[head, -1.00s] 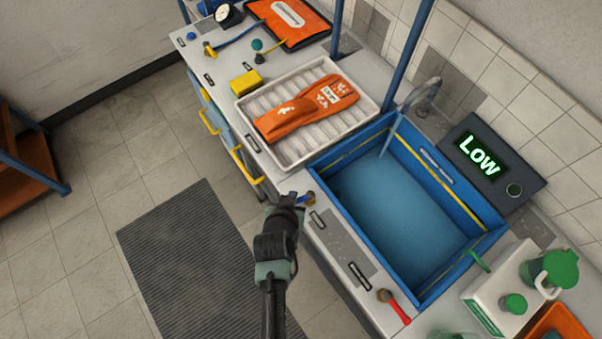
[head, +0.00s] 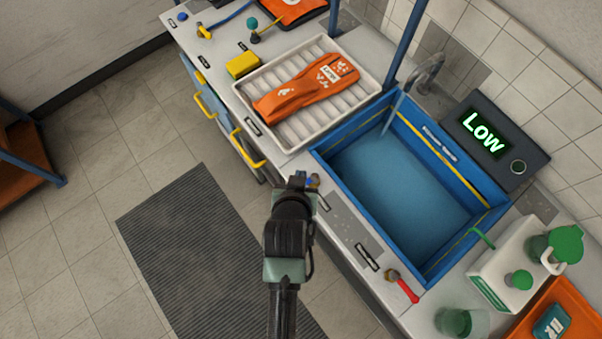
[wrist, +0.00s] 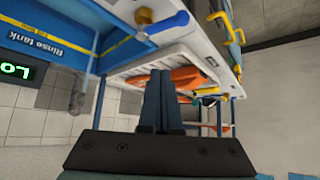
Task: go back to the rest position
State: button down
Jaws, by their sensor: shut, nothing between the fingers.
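The wrist view looks along the bench, with the picture turned upside down.
The bench holds a blue rinse tank (head: 330,167), a white ribbed tray (head: 249,108) with an orange pouch (head: 305,88), and a yellow block (head: 242,64). A display reading "Low" (head: 485,133) stands behind. A red-handled valve (head: 403,286) is at the front edge. Floor mat (head: 190,250) left is clear.

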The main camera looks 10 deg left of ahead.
jog(key=shift+s+d+r, duration=0.35)
jog(key=shift+s+r, duration=0.05)
jog(key=shift+r, duration=0.05)
jog(key=shift+w+a, duration=0.1)
